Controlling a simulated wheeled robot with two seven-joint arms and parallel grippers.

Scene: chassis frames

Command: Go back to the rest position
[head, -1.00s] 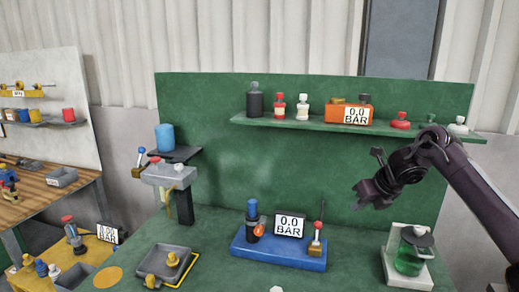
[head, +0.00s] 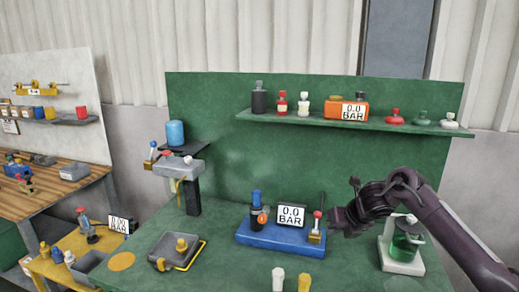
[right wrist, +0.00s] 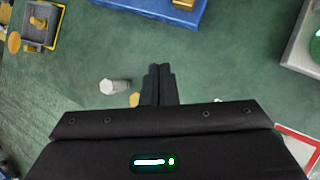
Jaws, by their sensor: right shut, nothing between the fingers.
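My right gripper (head: 342,222) is in the head view at the right, above the green bench, between the blue pressure unit and the green jar. Its arm comes in from the lower right. In the right wrist view its two fingers (right wrist: 158,84) are together with nothing between them, over bare bench top. My left gripper is not in view.
The green bench (head: 225,270) carries a blue pressure unit (head: 275,238), a green jar (head: 403,247) on a white base, a grey tray (head: 170,253) and two small pegs at the front edge. A shelf (head: 300,121) with bottles spans the back panel.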

